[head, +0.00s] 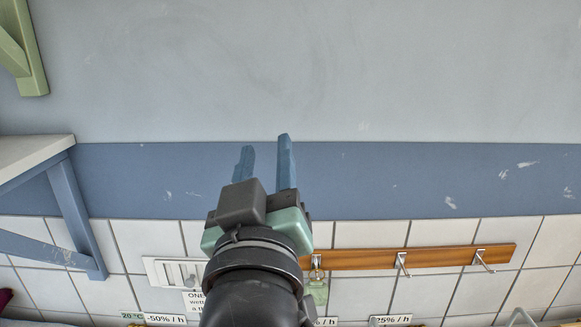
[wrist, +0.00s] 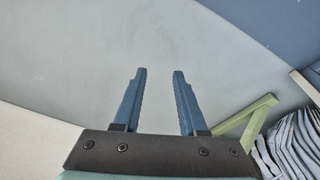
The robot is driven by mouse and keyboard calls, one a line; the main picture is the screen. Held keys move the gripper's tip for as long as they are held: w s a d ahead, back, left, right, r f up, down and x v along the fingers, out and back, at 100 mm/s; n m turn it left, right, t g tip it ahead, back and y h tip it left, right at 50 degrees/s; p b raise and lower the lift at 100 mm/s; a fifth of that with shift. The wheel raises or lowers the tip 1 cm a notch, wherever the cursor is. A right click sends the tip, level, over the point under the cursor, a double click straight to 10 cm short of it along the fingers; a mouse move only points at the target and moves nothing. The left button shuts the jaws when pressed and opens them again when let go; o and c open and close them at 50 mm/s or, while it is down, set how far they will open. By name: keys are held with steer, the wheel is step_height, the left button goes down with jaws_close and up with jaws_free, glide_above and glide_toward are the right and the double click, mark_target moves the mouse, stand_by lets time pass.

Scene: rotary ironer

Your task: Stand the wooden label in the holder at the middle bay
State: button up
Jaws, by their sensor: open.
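My gripper (head: 265,143) is raised in front of the wall in the head view, its two blue fingers apart with nothing between them. It also shows open and empty in the wrist view (wrist: 159,72), against plain grey wall. I cannot make out the wooden label or its holder in either view. Small printed signs run along the bottom edge of the head view, among them a "-50% / h" sign (head: 165,320) and a "25% / h" sign (head: 391,320). My arm hides part of that row, and the picture edge cuts off what lies below.
A wooden rail with metal hooks (head: 440,258) is on the tiled wall, right of my arm; a green tag (head: 318,292) hangs there. A shelf on a blue bracket (head: 82,215) juts in at left. A green bracket (wrist: 247,120) and striped cloths (wrist: 290,145) are at right in the wrist view.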

steer(key=s+d+r+m+t, duration=0.1)
steer(key=s+r+m+t, duration=0.1)
steer(key=s+r, duration=0.3)
steer(key=s+d+r+m+t, duration=0.1)
steer(key=s+r+t, duration=0.3)
steer(key=r, duration=0.6)
steer(key=shift+s+d+r+m+t, duration=0.4)
steer(key=shift+s+m, duration=0.2)
steer(key=shift+s, duration=0.35)
